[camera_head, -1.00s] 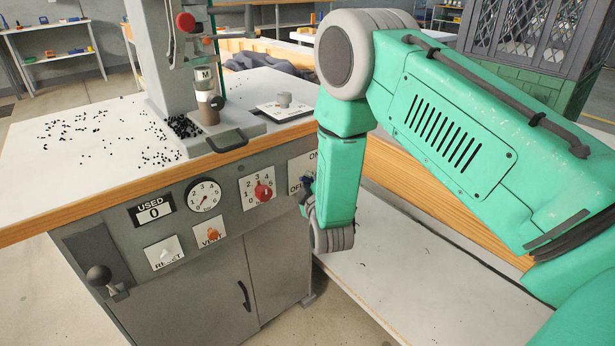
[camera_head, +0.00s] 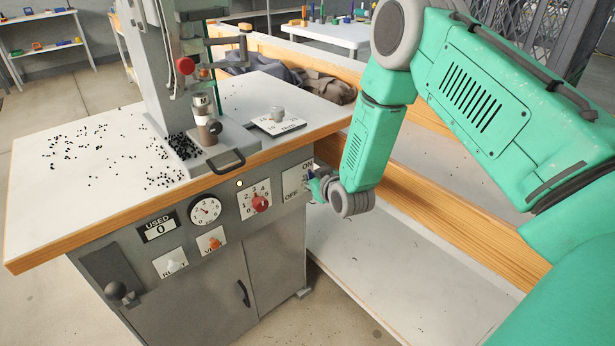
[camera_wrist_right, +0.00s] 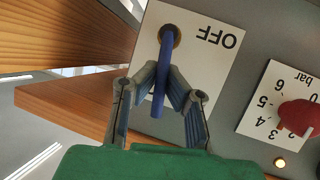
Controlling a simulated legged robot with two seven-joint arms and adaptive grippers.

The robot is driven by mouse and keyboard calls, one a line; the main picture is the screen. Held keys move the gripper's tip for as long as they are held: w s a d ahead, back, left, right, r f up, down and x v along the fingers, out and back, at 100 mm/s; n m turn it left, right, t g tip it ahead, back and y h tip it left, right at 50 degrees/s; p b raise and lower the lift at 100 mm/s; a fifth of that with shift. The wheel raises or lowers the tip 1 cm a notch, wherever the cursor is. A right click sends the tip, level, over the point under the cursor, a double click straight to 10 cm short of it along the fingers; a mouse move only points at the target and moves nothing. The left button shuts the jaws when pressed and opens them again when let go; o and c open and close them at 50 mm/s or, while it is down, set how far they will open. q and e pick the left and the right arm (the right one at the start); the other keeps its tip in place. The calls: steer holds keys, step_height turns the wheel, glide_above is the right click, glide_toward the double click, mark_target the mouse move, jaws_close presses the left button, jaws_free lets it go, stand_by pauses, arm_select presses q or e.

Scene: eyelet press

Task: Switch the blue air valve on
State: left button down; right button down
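The blue air valve lever (camera_wrist_right: 161,75) sticks out of a round hole in a white plate (camera_wrist_right: 200,70) printed OFF, upside down in the right wrist view. My right gripper (camera_wrist_right: 161,72) has its fingertips closed on both sides of the lever. In the head view, the white ON/OFF plate (camera_head: 295,182) is at the right end of the press's front panel. My right gripper (camera_head: 318,186) is partly hidden there by its own wrist, just right of the plate, and the lever is mostly hidden. My left gripper is not in view.
A red knob (camera_head: 261,203) on a numbered dial, a gauge (camera_head: 205,210), and an orange switch (camera_head: 214,243) sit left of the plate. A small pale lamp (camera_wrist_right: 280,162) looks lit. The wooden table edge (camera_head: 310,137) runs above the panel. A low white shelf (camera_head: 400,265) lies right.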

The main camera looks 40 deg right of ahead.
steer(key=shift+s+d+f+m+y, duration=0.1)
steer(key=shift+d+m+y, duration=0.2)
steer(key=shift+d+m, duration=0.15)
stand_by(0.4)
steer(key=c, duration=1.6)
jaws_free()
steer(key=shift+d, duration=0.1)
steer(key=v, duration=1.1)
steer(key=shift+s+r, duration=0.2)
steer(key=shift+s, duration=0.15)
